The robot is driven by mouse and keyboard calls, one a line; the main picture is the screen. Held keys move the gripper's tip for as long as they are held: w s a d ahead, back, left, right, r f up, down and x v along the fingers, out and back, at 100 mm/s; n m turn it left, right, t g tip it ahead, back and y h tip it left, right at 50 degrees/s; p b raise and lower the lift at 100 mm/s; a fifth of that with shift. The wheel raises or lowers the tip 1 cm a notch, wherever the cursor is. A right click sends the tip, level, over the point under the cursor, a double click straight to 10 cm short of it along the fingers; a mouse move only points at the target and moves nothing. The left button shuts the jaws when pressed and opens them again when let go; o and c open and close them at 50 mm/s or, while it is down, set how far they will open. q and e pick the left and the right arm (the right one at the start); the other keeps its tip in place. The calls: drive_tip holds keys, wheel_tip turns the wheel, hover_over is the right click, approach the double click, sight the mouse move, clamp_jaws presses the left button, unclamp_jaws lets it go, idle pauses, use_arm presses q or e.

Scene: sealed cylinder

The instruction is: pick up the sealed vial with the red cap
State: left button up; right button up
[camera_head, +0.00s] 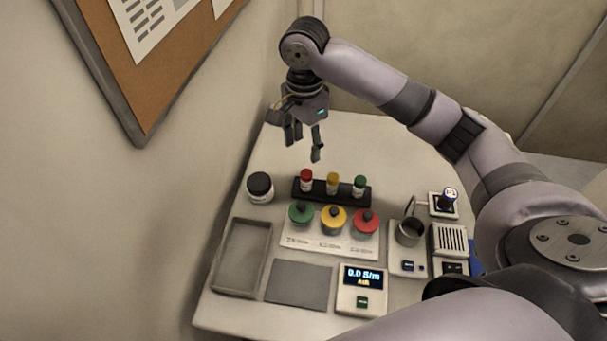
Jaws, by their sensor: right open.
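The vial with the red cap (306,181) stands upright at the left end of a black rack (346,197). A yellow-capped vial (333,183) and a green-capped vial (360,186) stand beside it in the same rack. The lower parts of the vials are hidden in the rack. My right gripper (304,150) is open and empty, pointing down. In the picture it shows just above the red-capped vial, apart from it. My left gripper is not in view.
In front of the rack stand jars with green (300,213), yellow (334,219) and red (366,222) lids. A black-lidded jar (260,187) stands left of the rack. An empty tray (217,258), a grey mat (299,285) and a display device (361,290) lie nearer. Instruments stand at right.

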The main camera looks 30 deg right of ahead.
sight(306, 174)
wheel_tip(306, 174, down, 4)
drive_tip(key=shift+s+d+r+p, duration=0.1)
drive_tip(key=shift+s+p, duration=0.05)
drive_tip(key=shift+p, duration=0.15)
drive_tip(key=f, duration=0.4)
drive_tip(key=shift+w+f+p, duration=0.15)
drive_tip(key=shift+w+p, duration=0.15)
drive_tip(key=shift+p, duration=0.05)
drive_tip(key=shift+f, duration=0.25)
wheel_tip(306, 174, down, 5)
drive_tip(key=shift+s+d+r+p, duration=0.1)
drive_tip(key=shift+d+p, duration=0.05)
drive_tip(key=shift+p, duration=0.75)
drive_tip(key=shift+f, duration=0.25)
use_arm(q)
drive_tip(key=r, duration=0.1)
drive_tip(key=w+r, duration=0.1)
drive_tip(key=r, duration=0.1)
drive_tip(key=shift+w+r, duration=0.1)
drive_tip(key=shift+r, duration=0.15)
use_arm(e)
drive_tip(key=shift+c, duration=0.3)
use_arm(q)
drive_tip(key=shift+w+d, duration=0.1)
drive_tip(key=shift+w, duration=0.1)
use_arm(e)
clamp_jaws()
drive_tip(key=shift+r, duration=0.1)
